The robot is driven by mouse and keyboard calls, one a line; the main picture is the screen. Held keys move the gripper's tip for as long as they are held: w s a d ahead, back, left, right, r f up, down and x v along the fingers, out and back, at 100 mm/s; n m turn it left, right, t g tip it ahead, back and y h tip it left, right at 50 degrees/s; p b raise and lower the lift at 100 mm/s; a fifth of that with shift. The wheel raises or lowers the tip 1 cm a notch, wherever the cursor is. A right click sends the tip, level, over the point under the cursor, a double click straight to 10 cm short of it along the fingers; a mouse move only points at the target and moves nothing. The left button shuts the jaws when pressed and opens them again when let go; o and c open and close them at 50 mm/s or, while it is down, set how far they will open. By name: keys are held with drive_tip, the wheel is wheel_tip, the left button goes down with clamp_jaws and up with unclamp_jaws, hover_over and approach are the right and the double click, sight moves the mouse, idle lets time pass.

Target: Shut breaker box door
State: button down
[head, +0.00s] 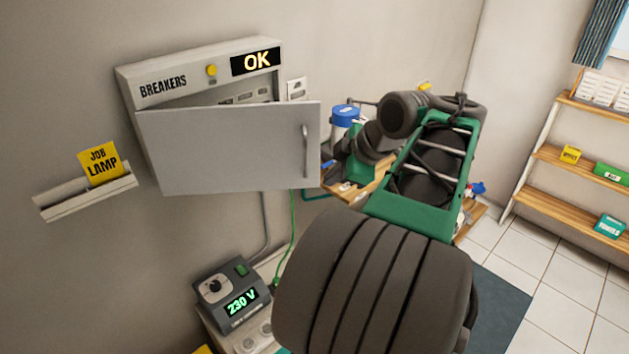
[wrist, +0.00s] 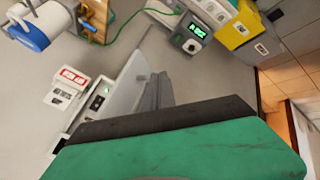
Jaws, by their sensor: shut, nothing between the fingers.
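The grey breaker box (head: 197,72) hangs on the wall at the upper left of the head view. Its grey door (head: 225,150) stands partly open, with the handle (head: 305,150) near its right edge. A row of breakers shows in the gap above the door. In the wrist view the door (wrist: 128,87) appears nearly edge-on beside the box interior. My gripper (wrist: 160,85) is shut and empty, close to the door's outer side; I cannot tell whether it touches. In the head view I cannot make out the fingers.
A job lamp holder (head: 85,192) is on the wall at left. A 230 V unit (head: 230,292) stands below the box, with a green cable beside it. A blue-lidded container (head: 344,115) and a wooden surface lie behind my arm. Shelves (head: 580,172) stand at right, with open tiled floor before them.

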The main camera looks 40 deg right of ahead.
drive_tip(key=shift+w+d+f+p, duration=0.4)
drive_tip(key=shift+w+f, duration=0.75)
drive_tip(key=shift+w, duration=0.25)
drive_tip(key=shift+w+d+f+p, duration=0.35)
drive_tip(key=shift+w+f, duration=0.75)
drive_tip(key=shift+w, duration=0.3)
drive_tip(key=shift+w+d+f+p, duration=0.3)
drive_tip(key=shift+w+f+p, duration=0.1)
drive_tip(key=shift+w+f, duration=0.9)
drive_tip(key=shift+w+r, duration=0.1)
drive_tip(key=shift+r, duration=0.05)
